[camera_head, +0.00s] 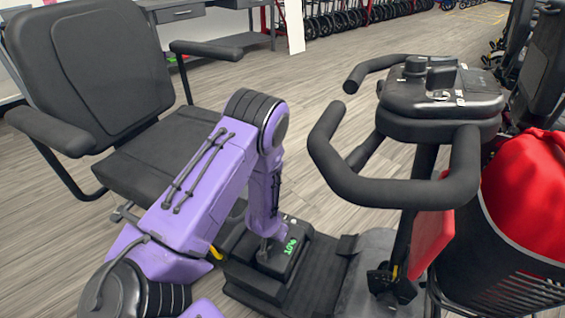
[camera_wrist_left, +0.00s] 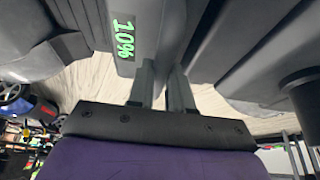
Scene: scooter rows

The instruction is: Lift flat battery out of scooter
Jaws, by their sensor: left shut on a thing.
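The battery (camera_head: 301,238) is a dark box with a green lit readout, on the scooter's deck in front of the seat in the head view. In the left wrist view the battery (camera_wrist_left: 158,22) shows its readout, 10%. My left gripper (camera_head: 267,247) reaches down onto the top of the battery. In the left wrist view its two fingers (camera_wrist_left: 161,68) are shut on the battery's grip part, which is mostly hidden between them. I cannot tell whether the battery is seated or slightly raised. The scooter (camera_head: 340,270) has a black deck and handlebar. My right gripper is not in view.
The scooter's padded seat (camera_head: 170,150) stands left of my arm. The handlebar (camera_head: 400,185) and tiller (camera_head: 425,170) rise close on the right. A basket (camera_head: 500,255) with a red thing is at the far right. Open floor (camera_head: 300,85) lies behind.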

